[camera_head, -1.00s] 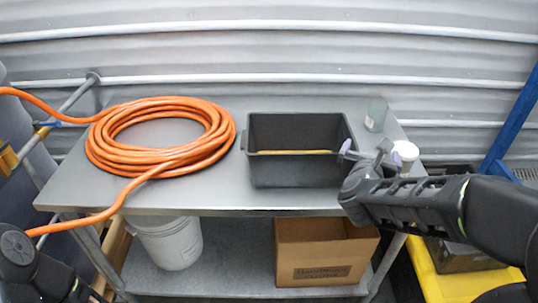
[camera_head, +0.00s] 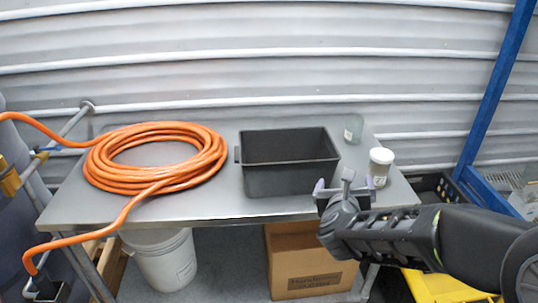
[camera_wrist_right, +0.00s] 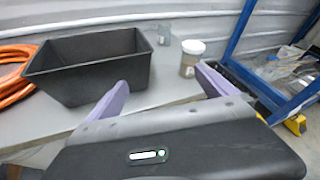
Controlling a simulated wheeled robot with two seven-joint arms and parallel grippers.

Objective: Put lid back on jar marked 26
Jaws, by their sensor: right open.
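A jar with a white lid on top (camera_head: 380,166) and brownish contents stands upright at the right end of the table. It also shows in the right wrist view (camera_wrist_right: 190,60). An open clear glass jar (camera_head: 354,129) with a pale label stands behind it, also in the right wrist view (camera_wrist_right: 164,34). I cannot read either label, and no loose lid is visible. My right gripper (camera_head: 345,186) is open and empty over the front edge, left of and nearer than the lidded jar. A dark part at the lower left (camera_head: 50,292) may be my left gripper.
A black bin (camera_head: 285,180) stands mid-table, its floor hidden. A coiled orange hose (camera_head: 155,185) fills the left of the grey table (camera_head: 200,207). A blue post (camera_head: 497,85) rises at the right. A cardboard box (camera_head: 308,278) and white bucket (camera_head: 163,262) sit below.

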